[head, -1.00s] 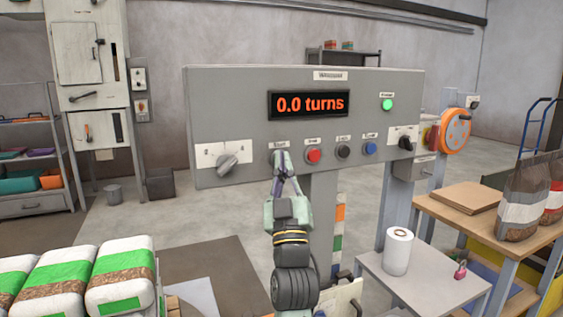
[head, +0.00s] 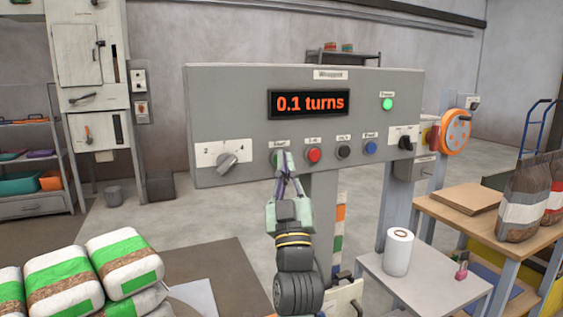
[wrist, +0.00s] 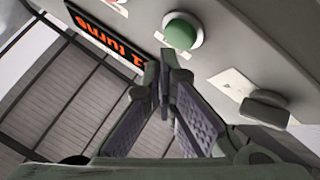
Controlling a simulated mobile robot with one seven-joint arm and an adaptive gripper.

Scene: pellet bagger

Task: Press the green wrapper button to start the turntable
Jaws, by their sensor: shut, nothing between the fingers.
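The wrapper panel (head: 230,110) is a wide grey box with a lit display (head: 308,103) reading 0.1 turns. The green button (head: 273,158) sits at the left of the button row, partly hidden by my fingertips in the head view. The wrist view shows the whole green button (wrist: 181,31) just beyond the fingertips, seemingly with a small gap. My gripper (head: 284,157) is shut and empty, pointing up at the panel; its fingertips also show in the wrist view (wrist: 163,66). White-and-green bags (head: 125,262) are stacked at lower left.
A red button (head: 314,155), a black one (head: 343,152) and a blue one (head: 370,149) sit right of the green button. A selector knob (head: 227,162) is to its left. A green lamp (head: 387,104) is lit. A small table with a white roll (head: 398,252) stands lower right.

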